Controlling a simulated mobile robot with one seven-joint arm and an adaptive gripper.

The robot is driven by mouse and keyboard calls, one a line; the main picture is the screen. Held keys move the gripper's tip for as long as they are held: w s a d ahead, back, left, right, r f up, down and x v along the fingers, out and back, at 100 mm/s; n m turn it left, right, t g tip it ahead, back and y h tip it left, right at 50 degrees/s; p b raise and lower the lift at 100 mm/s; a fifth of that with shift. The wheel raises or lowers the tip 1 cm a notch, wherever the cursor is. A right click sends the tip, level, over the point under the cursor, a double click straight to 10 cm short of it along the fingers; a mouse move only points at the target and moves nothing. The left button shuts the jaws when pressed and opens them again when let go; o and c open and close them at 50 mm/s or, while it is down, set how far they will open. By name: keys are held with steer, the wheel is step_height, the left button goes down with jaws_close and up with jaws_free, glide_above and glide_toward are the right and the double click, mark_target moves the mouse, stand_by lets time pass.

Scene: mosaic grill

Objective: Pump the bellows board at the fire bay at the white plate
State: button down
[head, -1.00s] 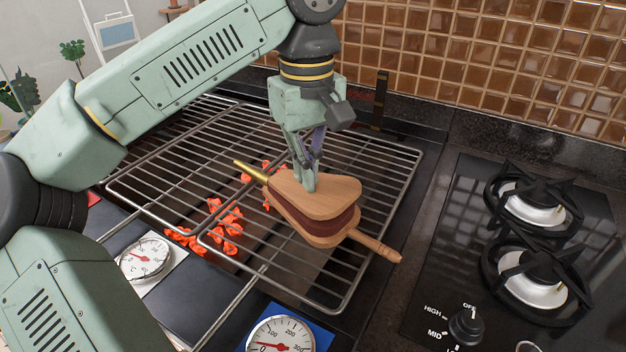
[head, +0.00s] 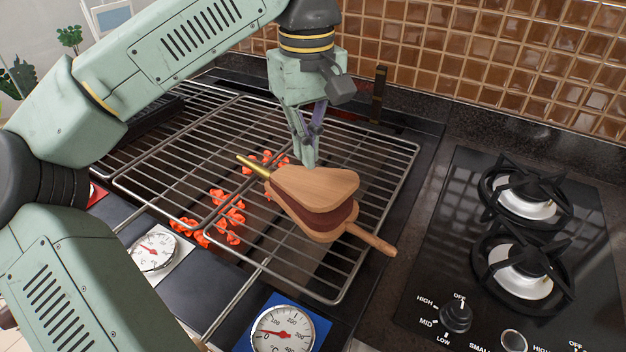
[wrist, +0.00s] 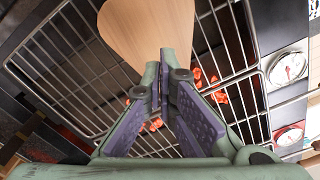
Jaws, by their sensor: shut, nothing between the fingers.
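The wooden bellows (head: 318,187) has a pale top board, dark red leather sides, a brass nozzle (head: 252,166) pointing left and a turned handle (head: 371,239) pointing lower right. It is over the wire grill rack, its boards spread apart. My gripper (head: 309,164) is shut and empty, its tips at the far edge of the top board; contact is unclear. The wrist view shows the board (wrist: 150,35) just beyond my shut fingertips (wrist: 166,55). The white plate (head: 165,255) under a dial gauge is at the front left, partly hidden by my arm.
Orange-red coals (head: 228,215) glow under the wire rack (head: 395,165). A blue plate (head: 317,329) with a gauge is at the front, and a red plate (head: 97,195) at the left. A gas hob (head: 440,240) stands right; a tiled wall (head: 480,50) closes the back.

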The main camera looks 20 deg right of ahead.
mark_target(308, 180)
steer(key=shift+f+b, duration=1.6)
steer(key=shift+f, duration=1)
steer(key=shift+r, duration=0.15)
step_height(308, 180, up, 5)
steer(key=p, duration=0.4)
steer(key=shift+r+p, duration=0.1)
steer(key=shift+p, duration=0.2)
steer(key=shift+f+b, duration=1.95)
steer(key=shift+f, duration=0.9)
steer(key=shift+r+p, duration=2.3)
steer(key=shift+r, duration=0.6)
